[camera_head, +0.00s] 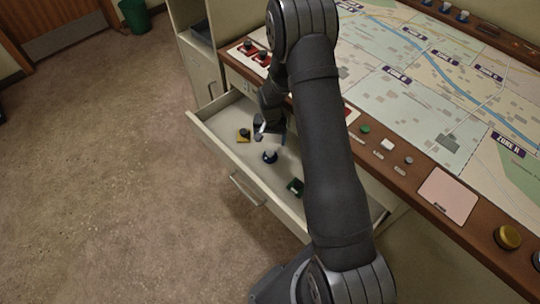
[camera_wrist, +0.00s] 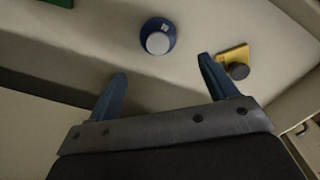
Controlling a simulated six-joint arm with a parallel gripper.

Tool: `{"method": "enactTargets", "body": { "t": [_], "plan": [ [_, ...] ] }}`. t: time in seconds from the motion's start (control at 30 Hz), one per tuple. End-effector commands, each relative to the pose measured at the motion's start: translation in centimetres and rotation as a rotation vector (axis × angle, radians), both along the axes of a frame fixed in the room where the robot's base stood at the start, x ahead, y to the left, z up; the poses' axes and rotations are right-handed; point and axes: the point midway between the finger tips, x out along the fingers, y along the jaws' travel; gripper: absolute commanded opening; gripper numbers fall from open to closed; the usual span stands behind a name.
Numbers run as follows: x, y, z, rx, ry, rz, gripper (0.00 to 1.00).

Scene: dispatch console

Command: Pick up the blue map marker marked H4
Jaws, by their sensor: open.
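In the head view, the blue map marker (camera_head: 270,156) stands in the open drawer, a round blue base with a pale knob. It also shows in the wrist view (camera_wrist: 157,37), with a small white label on its rim; the label is too small to read. My gripper (camera_head: 270,131) is inside the drawer area, just behind the marker in the head view. In the wrist view my gripper (camera_wrist: 162,85) has its two blue fingers spread apart with nothing between them. The marker lies beyond the fingertips, roughly centred between them, and is not touched.
A yellow marker (camera_head: 243,135) with a dark knob lies left of the blue one, close to one finger in the wrist view (camera_wrist: 236,62). A green marker (camera_head: 295,187) lies to the right. The drawer front (camera_head: 240,178) and console edge (camera_head: 400,172) bound the space.

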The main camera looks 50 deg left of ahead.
Motion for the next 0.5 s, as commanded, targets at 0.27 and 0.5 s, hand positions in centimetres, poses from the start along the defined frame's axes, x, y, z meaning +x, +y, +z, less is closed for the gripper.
{"method": "enactTargets", "body": {
  "t": [0.27,0.5],
  "plan": [
    [0.0,0.0,-3.1,0.0,0.0,-0.001,0.78],
    [-0.6,-0.5,-5.7,-0.003,0.002,-0.001,0.78]
  ]
}}
